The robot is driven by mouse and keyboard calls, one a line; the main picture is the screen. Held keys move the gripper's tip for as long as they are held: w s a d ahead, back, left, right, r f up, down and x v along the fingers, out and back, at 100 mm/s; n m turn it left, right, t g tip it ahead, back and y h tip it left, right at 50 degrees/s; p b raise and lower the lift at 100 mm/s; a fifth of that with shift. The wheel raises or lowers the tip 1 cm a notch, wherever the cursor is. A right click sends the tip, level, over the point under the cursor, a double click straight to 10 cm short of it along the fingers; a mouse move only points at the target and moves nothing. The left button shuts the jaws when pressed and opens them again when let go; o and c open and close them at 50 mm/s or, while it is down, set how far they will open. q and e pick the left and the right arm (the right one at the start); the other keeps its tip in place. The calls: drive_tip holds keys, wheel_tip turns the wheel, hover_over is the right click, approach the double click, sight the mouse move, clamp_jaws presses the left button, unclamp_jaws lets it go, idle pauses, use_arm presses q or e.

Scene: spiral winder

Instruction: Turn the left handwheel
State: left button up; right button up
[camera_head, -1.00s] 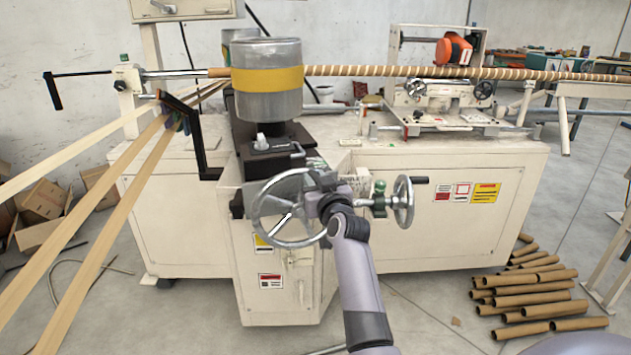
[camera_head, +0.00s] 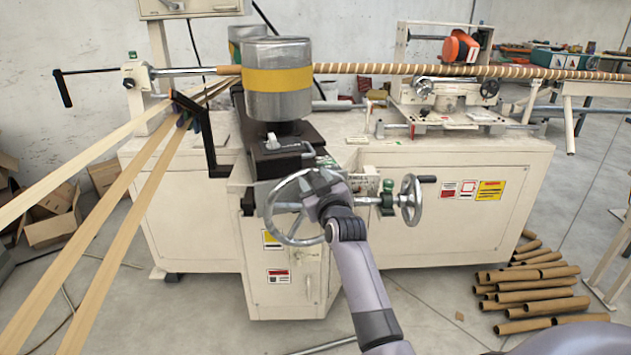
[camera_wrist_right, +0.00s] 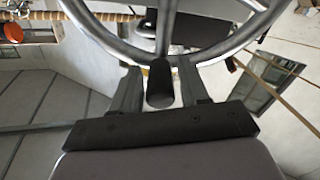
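The left handwheel (camera_head: 272,222), a shiny metal ring with spokes, stands on the front of the machine. My right gripper (camera_wrist_right: 158,75) is at its right side, and my wrist hides that part of the wheel in the head view. In the right wrist view the wheel's rim (camera_wrist_right: 110,42) arches across the top. Its black handle (camera_wrist_right: 160,85) points toward my palm and lies between my two fingers. Narrow gaps show on both sides of the handle, so the fingers look open around it. My left gripper is not in view.
A second, smaller handwheel (camera_head: 410,200) with a black handle is close to the right of my wrist. A black crank arm (camera_head: 205,140) hangs at the left, near stretched paper strips (camera_head: 130,215). Cardboard tubes (camera_head: 530,285) lie on the floor at the right.

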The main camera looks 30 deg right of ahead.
idle(0.3)
drive_tip(key=shift+s+a+f, duration=0.1)
drive_tip(key=shift+s+a, duration=0.1)
drive_tip(key=shift+s, duration=0.35)
drive_tip(key=v, duration=0.6)
idle(0.3)
